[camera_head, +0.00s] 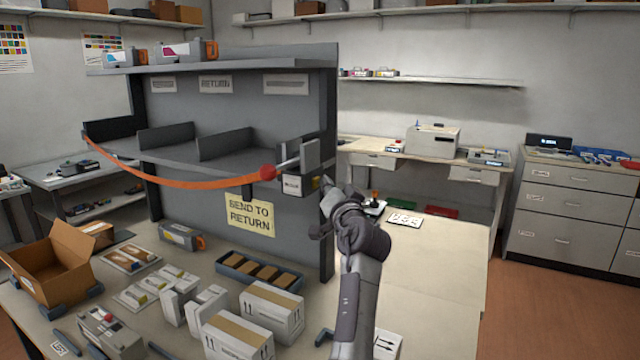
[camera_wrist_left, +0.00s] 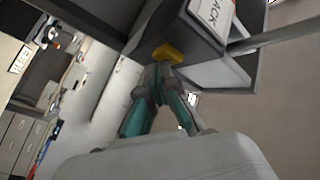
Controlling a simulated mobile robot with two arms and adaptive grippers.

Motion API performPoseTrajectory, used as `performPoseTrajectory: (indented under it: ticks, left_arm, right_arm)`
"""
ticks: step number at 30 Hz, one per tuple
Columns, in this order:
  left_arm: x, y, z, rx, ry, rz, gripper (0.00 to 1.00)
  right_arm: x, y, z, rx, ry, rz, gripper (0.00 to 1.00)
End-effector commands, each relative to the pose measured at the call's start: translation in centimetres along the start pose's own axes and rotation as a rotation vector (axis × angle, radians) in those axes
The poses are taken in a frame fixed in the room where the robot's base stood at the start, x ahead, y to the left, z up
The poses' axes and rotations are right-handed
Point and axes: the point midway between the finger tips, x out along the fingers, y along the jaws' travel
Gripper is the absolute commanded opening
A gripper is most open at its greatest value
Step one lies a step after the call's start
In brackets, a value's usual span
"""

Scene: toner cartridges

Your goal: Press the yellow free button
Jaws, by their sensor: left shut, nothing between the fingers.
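The yellow button (camera_wrist_left: 168,53) sits on the side of a grey box under the shelf, and a sliver of it shows in the head view (camera_head: 316,183). My left gripper (camera_wrist_left: 160,72) is shut and empty, its fingertips just below the button in the left wrist view. I cannot tell whether they touch it. In the head view the left gripper (camera_head: 327,197) is raised at the right end of the grey shelf unit. My right gripper is in neither view.
White cartons (camera_head: 272,308) and an open cardboard box (camera_head: 55,262) stand on the table. The table right of my left arm is mostly clear.

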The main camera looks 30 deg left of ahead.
Motion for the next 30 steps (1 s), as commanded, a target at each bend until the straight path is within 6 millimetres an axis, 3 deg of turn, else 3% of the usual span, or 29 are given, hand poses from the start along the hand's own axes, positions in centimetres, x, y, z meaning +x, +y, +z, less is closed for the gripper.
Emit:
performPoseTrajectory:
  ticks: [17, 30]
  left_arm:
    - [0.3, -0.2, 0.3, 0.001, -0.003, -0.002, 0.00]
    - [-1.1, 0.9, -0.6, 0.001, -0.002, -0.001, 0.00]
  right_arm:
    - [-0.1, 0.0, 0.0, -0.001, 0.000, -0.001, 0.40]
    - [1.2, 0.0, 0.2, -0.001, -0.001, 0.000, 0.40]
